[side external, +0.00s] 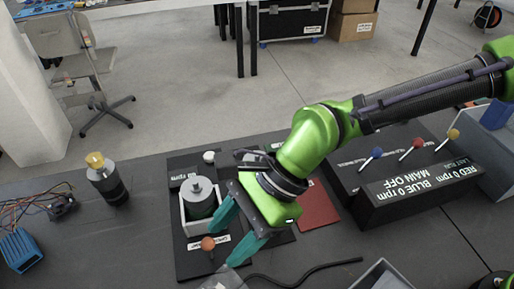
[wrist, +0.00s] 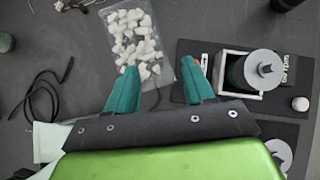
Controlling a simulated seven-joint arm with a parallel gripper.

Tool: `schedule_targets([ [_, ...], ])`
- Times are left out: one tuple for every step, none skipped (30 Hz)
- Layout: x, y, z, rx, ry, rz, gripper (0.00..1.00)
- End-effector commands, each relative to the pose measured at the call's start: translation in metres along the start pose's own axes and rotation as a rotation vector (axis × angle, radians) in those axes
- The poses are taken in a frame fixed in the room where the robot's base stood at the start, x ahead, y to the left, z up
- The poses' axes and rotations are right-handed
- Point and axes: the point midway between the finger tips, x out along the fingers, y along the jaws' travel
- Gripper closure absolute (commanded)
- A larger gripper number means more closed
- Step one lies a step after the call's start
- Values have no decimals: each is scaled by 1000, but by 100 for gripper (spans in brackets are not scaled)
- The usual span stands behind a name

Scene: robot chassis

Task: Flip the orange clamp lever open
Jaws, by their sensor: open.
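The orange clamp lever shows as an orange ball knob (side external: 208,243) near the front of the black board, beside a white label. The rest of the lever is hard to make out. My gripper (side external: 223,248) has two teal fingers, apart and empty, just right of the knob; I cannot tell whether a finger touches it. A dark canister with a grey lid (side external: 198,189) sits in a white square holder (side external: 186,229) behind the knob.
A clear bag of white pieces (wrist: 137,45) lies in front of the board. A white knob (side external: 208,156) stands at the back. A black cable (side external: 310,270) lies right. A dark box with coloured levers (side external: 412,190) and a yellow-topped bottle (side external: 106,178) stand either side.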

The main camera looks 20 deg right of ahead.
Motion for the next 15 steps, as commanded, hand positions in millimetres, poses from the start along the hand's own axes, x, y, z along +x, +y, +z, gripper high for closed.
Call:
schedule_targets([
  [1,-2,10,-12,40,2,47],
  [0,-4,13,-8,67,0,47],
  [-2,-9,16,4,105,-7,47],
  [-6,-12,17,15,135,-15,47],
  [-9,-17,18,30,164,-27,47],
  [-16,-24,18,58,201,-46,47],
  [-21,-29,16,83,226,-61,47],
  [-27,-36,12,113,249,-76,47],
  [-35,-44,6,158,274,-95,47],
  [-40,-48,3,186,288,-104,47],
  [-42,-48,2,209,298,-105,47],
  [-42,-46,0,231,308,-102,47],
  [-41,-44,-1,246,313,-98,47],
  [-40,-44,-2,259,314,-96,47],
  [-38,-43,-3,266,314,-95,47],
])
